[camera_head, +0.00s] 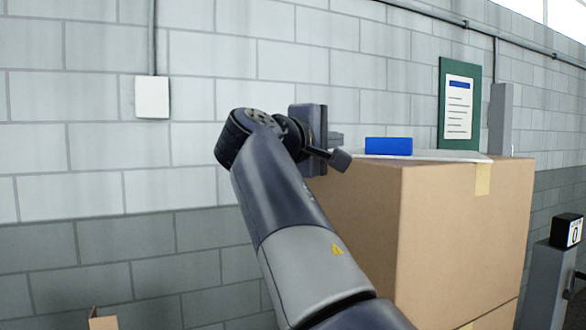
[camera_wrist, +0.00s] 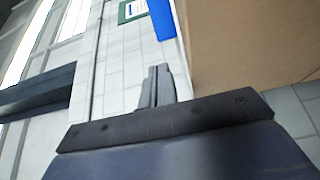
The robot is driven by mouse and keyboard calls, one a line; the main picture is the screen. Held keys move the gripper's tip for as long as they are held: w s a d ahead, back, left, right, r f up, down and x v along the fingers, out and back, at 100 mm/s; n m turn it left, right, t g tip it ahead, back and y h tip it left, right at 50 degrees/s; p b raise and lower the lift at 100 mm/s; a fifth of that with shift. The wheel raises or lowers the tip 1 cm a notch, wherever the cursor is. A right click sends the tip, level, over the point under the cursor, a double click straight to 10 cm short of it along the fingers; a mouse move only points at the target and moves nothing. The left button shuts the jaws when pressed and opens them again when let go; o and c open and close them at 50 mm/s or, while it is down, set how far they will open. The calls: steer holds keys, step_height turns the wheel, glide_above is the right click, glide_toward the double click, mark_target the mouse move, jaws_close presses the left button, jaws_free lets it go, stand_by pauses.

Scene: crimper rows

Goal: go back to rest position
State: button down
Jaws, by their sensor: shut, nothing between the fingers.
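My gripper (camera_wrist: 157,86) shows in the wrist view with its two fingers together and nothing between them. In the head view my gripper (camera_head: 337,138) is mostly hidden behind my wrist, at the left side of a large cardboard box (camera_head: 465,215). It is near the height of the box top. I cannot tell whether it touches the box. The box also shows in the wrist view (camera_wrist: 250,45), to the right of the fingers.
A blue block (camera_head: 388,146) lies on a pale sheet (camera_head: 450,156) on the box top. A green board (camera_head: 459,105) and a white wall plate (camera_head: 152,97) hang on the block wall. A grey post with a small device (camera_head: 566,230) stands at right.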

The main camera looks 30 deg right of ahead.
stand_by(0.3)
steer(key=p+x, duration=0.3)
steer(key=x, duration=0.8)
steer(key=shift+p, duration=0.3)
steer(key=shift+w+a+b, duration=0.15)
steer(key=shift+a, duration=0.4)
steer(key=shift+w+a+b, duration=0.15)
steer(key=shift+a, duration=0.4)
steer(key=shift+d, duration=0.1)
